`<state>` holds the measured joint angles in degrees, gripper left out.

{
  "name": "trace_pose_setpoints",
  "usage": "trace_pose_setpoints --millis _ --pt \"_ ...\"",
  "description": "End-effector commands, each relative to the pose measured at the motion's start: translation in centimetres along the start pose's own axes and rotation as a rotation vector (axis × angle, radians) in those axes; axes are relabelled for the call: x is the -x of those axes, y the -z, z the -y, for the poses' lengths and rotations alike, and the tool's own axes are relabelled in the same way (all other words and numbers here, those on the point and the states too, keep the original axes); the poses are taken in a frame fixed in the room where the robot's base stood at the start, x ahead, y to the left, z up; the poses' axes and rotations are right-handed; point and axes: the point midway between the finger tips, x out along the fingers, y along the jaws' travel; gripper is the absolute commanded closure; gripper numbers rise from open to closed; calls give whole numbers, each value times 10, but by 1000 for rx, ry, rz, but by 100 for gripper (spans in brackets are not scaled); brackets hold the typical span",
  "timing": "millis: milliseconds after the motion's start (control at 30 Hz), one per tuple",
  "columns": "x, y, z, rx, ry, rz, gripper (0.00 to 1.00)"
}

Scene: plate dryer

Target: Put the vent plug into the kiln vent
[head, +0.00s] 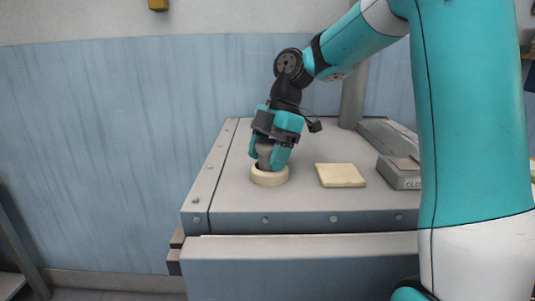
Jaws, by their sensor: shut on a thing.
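My gripper (268,153) points down over the left part of the kiln top (300,205). It is shut on the grey vent plug (265,160), of which only a small part shows between the fingers. The plug's lower end is at the cream, ring-shaped kiln vent (269,178). The ring's front wall hides the plug's bottom, so I cannot tell how deep it sits. The plug looks roughly upright.
A pale yellow square pad (340,175) lies right of the vent. A grey box (400,173) stands further right, partly behind my arm. A grey pipe (353,100) rises at the back. The top's left edge has bolts.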

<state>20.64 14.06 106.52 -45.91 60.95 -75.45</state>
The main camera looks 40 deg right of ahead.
Motion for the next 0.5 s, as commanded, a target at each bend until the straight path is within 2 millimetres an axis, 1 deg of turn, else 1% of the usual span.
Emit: trace_pose_setpoints --millis 33,67,100,167,400,500 --pt "0 0 0 0 0 0 67" --pt "0 0 0 0 0 0 33" --pt "0 0 0 0 0 0 23" --pt "0 0 0 0 0 0 10" --pt "0 0 0 0 0 0 10" --pt "4 0 0 0 -1 0 10"
